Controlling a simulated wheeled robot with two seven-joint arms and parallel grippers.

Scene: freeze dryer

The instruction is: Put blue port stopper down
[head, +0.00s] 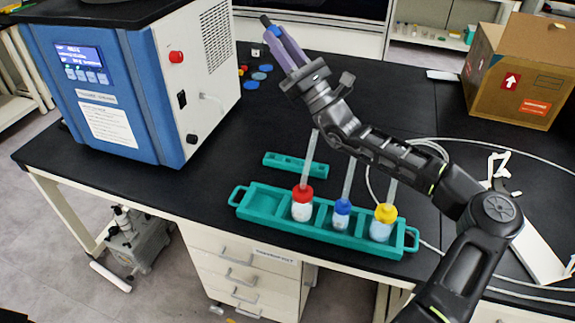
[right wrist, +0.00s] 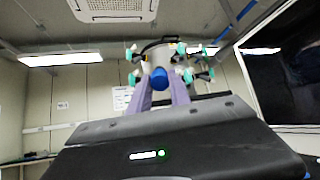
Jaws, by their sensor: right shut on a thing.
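My right gripper (head: 273,30) is raised over the back of the black bench, right of the freeze dryer (head: 165,85). Its purple fingers point up and to the left. In the right wrist view the fingers (right wrist: 162,88) are shut on the blue port stopper (right wrist: 160,77), a small rounded blue piece at their tips. In the head view the stopper shows only as a small blue bit between the fingers. The freeze dryer's manifold, a pale drum with teal-tipped ports (right wrist: 160,55), shows behind the stopper in the right wrist view. My left gripper is not in view.
Several small blue, red and black pieces (head: 252,84) lie beside the dryer. A teal rack (head: 262,200) holds flasks with red, blue and yellow caps near the front edge. A smaller teal holder (head: 296,166) lies behind it. A cardboard box (head: 515,75) stands at the right.

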